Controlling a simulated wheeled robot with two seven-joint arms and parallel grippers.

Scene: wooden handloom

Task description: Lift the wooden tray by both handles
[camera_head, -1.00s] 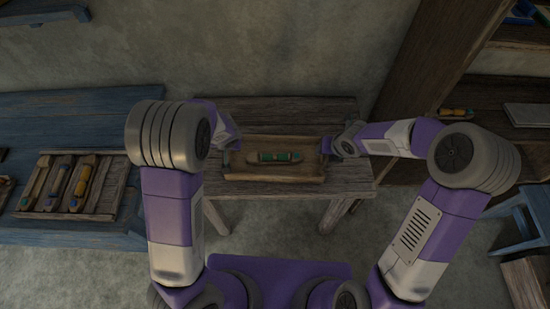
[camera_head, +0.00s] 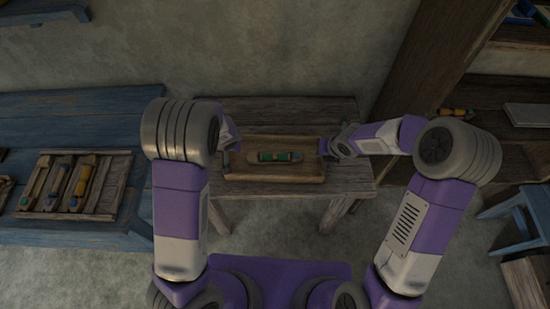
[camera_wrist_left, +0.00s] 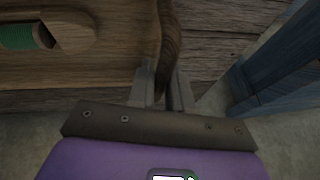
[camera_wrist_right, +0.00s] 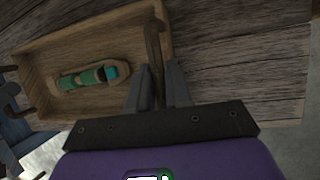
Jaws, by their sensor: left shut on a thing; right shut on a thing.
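The wooden tray (camera_head: 290,176) is on or just above the small wooden table in the middle of the head view; I cannot tell if there is a gap. A wooden shuttle with green thread (camera_head: 274,157) lies in it. My left gripper (camera_wrist_left: 168,85) is shut on the tray's left end handle (camera_wrist_left: 167,40). My right gripper (camera_wrist_right: 158,80) is shut on the opposite end handle (camera_wrist_right: 153,45). In the head view the left gripper (camera_head: 232,146) and right gripper (camera_head: 325,147) are at the tray's two ends, with their fingers hard to make out.
The small table (camera_head: 345,178) has bare wood around the tray. A blue bench (camera_head: 60,112) at left holds another tray with several shuttles (camera_head: 75,185). A dark shelf (camera_head: 500,95) stands at right, with a blue stool (camera_head: 515,222). The wall is behind.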

